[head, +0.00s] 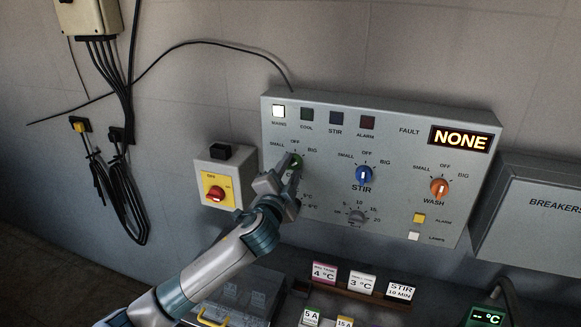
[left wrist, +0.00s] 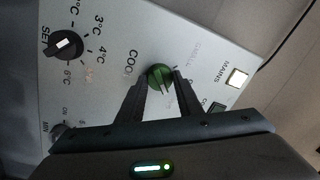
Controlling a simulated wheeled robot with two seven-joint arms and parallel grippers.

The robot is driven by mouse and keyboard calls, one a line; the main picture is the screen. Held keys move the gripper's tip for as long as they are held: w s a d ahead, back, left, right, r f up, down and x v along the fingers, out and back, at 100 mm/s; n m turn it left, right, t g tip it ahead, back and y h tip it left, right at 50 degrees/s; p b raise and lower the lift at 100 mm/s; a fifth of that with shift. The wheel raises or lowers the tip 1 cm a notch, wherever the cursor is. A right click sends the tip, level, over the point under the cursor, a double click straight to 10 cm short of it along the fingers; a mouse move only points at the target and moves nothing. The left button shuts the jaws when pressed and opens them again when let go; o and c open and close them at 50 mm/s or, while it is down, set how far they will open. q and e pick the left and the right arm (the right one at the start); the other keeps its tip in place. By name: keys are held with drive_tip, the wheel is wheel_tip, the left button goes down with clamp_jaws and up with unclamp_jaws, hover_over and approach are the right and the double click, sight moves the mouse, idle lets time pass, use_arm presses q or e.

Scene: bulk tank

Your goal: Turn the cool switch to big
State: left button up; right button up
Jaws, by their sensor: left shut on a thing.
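The cool switch is a green knob (head: 296,159) at the left of the grey control panel, with SMALL, OFF and BIG printed around it. My left gripper (head: 287,175) reaches up to it from below and partly covers it. In the left wrist view the green knob (left wrist: 159,75) sits between the two dark fingertips, and the gripper is shut on it. Which label its pointer faces is hard to tell. The cool lamp (head: 307,114) looks dark, while the mains lamp (head: 279,111) is lit white. My right gripper is out of view.
The blue stir knob (head: 364,175) and orange wash knob (head: 439,187) are to the right on the panel. A set dial (left wrist: 66,45) is near the cool knob. A yellow-faced isolator with a red knob (head: 215,193) stands left. The fault display (head: 461,139) reads NONE.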

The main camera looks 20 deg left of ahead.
use_arm(q)
drive_tip(key=shift+m, duration=0.4)
drive_tip(key=o, duration=1)
drive_tip(key=shift+o, duration=0.2)
drive_tip(key=shift+s, duration=0.1)
drive_tip(key=shift+s+f, duration=0.1)
drive_tip(key=shift+s, duration=0.35)
drive_tip(key=s+b, duration=0.4)
drive_tip(key=s, duration=1.2)
drive_tip(key=shift+s+f+b, duration=0.15)
drive_tip(key=shift+f+b, duration=0.25)
drive_tip(key=shift+d+f, duration=0.1)
